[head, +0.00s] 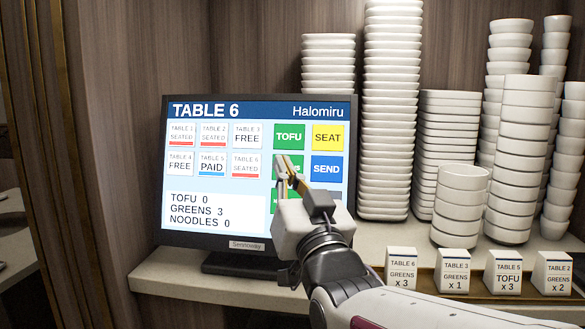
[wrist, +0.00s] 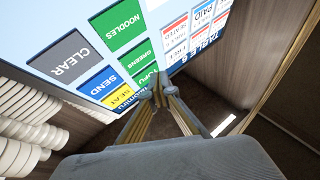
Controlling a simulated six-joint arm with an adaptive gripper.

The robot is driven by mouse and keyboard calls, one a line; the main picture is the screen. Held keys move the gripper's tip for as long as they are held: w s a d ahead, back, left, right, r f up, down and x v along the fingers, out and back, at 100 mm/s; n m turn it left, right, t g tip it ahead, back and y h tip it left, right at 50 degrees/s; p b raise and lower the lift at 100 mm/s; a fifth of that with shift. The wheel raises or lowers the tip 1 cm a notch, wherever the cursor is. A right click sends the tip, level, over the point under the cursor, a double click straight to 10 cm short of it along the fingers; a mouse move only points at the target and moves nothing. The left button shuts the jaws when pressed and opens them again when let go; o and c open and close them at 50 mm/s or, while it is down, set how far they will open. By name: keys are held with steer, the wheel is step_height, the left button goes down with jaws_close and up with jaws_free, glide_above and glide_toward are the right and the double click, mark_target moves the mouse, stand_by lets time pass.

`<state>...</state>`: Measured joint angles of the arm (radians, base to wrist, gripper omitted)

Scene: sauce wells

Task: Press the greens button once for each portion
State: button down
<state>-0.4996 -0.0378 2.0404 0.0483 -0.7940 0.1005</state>
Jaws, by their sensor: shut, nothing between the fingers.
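The order screen (head: 256,106) is headed TABLE 6 and reads TOFU 0, GREENS 3, NOODLES 0. My gripper (head: 284,165) is shut and empty, its fingertips in front of the green GREENS button (head: 298,168), partly covering it. In the wrist view the GREENS button (wrist: 141,58) shows upside down beyond my fingertips (wrist: 165,92). I cannot tell whether they touch the screen. The TOFU button (head: 289,137) is above; the NOODLES button (wrist: 124,24) is mostly hidden in the head view. A card (head: 402,272) reads TABLE 6, GREENS x 3.
The yellow SEAT button (head: 327,137) and blue SEND button (head: 326,169) are right of the green ones; the grey CLEAR button (wrist: 70,57) shows in the wrist view. Other order cards (head: 502,273) stand along the shelf. Tall stacks of white dishes (head: 390,110) stand right of the screen.

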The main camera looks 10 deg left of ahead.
steer(key=shift+s+r, duration=0.2)
steer(key=shift+s, duration=0.4)
steer(key=shift+s+r, duration=0.15)
steer(key=shift+s, duration=0.45)
steer(key=shift+f, duration=0.1)
step_height(320, 180, down, 13)
steer(key=a+n+g+h, duration=0.1)
steer(key=g+h, duration=0.1)
steer(key=g, duration=0.3)
steer(key=s+d+f+g+h, duration=0.2)
steer(key=s+d+f+g, duration=0.3)
steer(key=f, duration=0.5)
steer(key=s+d+f+m+g+h, duration=0.2)
steer(key=s+d+f, duration=0.3)
steer(key=s+d, duration=0.6)
steer(key=s+d+f+m+g+h, duration=0.2)
steer(key=s+d+f+h, duration=0.2)
steer(key=s+d, duration=0.8)
steer(key=shift+d+f+m, duration=0.3)
steer(key=shift+f, duration=0.25)
